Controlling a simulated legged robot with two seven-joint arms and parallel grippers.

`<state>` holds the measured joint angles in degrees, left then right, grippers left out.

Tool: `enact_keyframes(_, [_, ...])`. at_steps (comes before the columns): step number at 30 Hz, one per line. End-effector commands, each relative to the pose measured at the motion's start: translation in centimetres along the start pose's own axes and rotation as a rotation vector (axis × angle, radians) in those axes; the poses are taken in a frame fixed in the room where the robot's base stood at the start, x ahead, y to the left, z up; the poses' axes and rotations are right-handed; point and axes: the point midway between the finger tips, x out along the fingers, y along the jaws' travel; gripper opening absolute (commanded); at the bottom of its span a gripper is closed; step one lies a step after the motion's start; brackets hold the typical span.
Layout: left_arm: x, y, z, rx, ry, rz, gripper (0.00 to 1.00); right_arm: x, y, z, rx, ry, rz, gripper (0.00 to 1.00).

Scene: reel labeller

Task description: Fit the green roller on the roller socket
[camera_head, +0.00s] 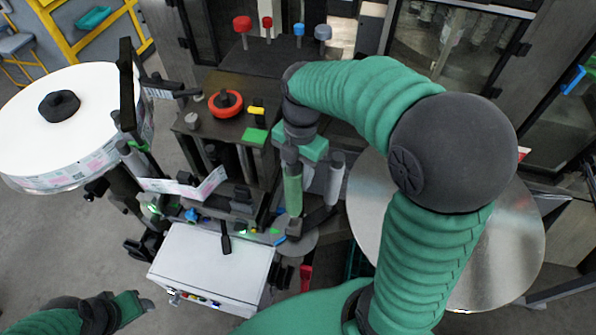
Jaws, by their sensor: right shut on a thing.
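The green roller (293,192) stands nearly upright at the middle of the labeller. My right gripper (291,160) comes from above and is shut on its top end. The roller's lower end is close above or at a dark block (295,228) on the machine, which seems to be the roller socket. I cannot tell whether the roller sits in it. My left gripper (146,304) is low at the left, away from the machine, and its jaw opening cannot be made out.
A grey roller (335,182) stands close to the right of the green one. A large label reel (30,105) is at the left, a big metal disc (515,245) at the right. A white box (205,262) is in front. A red knob (225,103) stands on the machine top.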

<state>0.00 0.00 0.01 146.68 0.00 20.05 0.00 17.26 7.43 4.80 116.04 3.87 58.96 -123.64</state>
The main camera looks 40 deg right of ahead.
Motion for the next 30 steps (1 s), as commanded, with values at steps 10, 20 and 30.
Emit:
enact_keyframes(10, [0.3, 0.0, 0.1, 0.0, 0.0, 0.0, 0.53, 0.3, 0.1, 0.2, 0.002, -0.005, 0.006, 0.0])
enact_keyframes(20, [1.3, 0.0, 0.3, 0.0, 0.0, 0.0, 0.53, 1.7, 0.0, 0.3, 0.002, -0.003, 0.003, 0.0])
enact_keyframes(30, [2.2, 0.0, 0.5, 0.0, 0.0, 0.0, 0.53, 3.1, 0.0, 0.5, 0.003, -0.003, 0.003, 0.0])
